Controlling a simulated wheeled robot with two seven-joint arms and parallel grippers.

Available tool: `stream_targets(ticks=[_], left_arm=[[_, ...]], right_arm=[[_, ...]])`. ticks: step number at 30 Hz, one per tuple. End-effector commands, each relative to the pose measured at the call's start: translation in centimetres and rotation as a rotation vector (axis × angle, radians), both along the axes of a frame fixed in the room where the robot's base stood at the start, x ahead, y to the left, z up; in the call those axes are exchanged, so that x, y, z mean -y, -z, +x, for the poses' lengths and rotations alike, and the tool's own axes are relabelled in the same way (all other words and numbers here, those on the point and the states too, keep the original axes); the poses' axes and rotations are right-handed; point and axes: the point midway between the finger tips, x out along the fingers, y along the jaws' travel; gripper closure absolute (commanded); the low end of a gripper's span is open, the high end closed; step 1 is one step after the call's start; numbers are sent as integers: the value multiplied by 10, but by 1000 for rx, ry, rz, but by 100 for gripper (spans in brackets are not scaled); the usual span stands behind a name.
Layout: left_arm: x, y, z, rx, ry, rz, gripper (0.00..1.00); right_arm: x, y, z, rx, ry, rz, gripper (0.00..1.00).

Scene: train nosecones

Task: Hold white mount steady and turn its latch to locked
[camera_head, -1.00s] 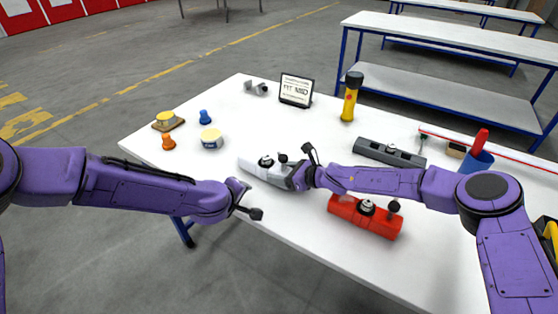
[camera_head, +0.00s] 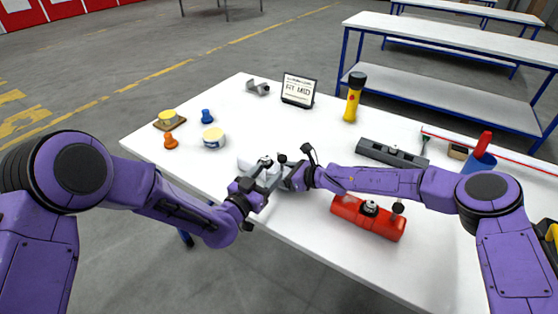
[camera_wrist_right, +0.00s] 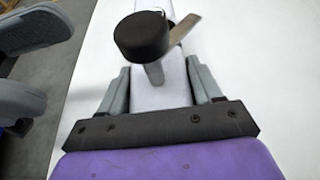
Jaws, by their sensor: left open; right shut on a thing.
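The white mount (camera_head: 246,161) lies on the table near its front edge, largely hidden by my grippers. In the right wrist view the white body (camera_wrist_right: 165,97) sits between the grey fingers of my right gripper (camera_wrist_right: 163,85), which is shut on it. A black round knob on a metal lever, the latch (camera_wrist_right: 142,37), stands above the mount there; in the head view it is a small dark knob (camera_head: 282,158). My left gripper (camera_head: 268,179) is open, beside the mount's front side, close to the latch. Its grey fingers (camera_wrist_right: 30,65) show at the left in the wrist view.
A red mount (camera_head: 367,217) lies to the right in front, and a dark grey one (camera_head: 392,153) behind it. A cream-lidded tin (camera_head: 213,138) and blue and orange pieces sit at the left.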

Motion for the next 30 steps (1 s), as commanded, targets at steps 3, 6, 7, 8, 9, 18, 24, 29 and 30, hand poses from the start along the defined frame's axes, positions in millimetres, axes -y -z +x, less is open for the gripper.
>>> stream_targets(ticks=[3,6,7,8,9,18,24,29,30], left_arm=[[17,0,24,2,-1,-1,45],[28,0,40,0,-2,-1,45],[31,0,44,0,-2,-1,45],[34,0,47,0,-1,0,45],[36,0,51,0,-1,0,45],[42,0,58,-1,-1,0,45],[41,0,58,-1,-1,0,91],[42,0,57,-1,-7,-1,100],[42,0,57,-1,-19,-1,100]], right_arm=[[-1,-1,0,2,-1,1,72],[-1,-1,0,2,-1,1,72],[-1,-1,0,2,-1,1,72],[-1,-1,0,2,-1,1,72],[-1,-1,0,2,-1,1,72],[0,-1,0,2,0,1,72],[-1,-1,0,2,-1,1,72],[-1,-1,0,2,-1,1,72],[-1,-1,0,2,-1,1,72]])
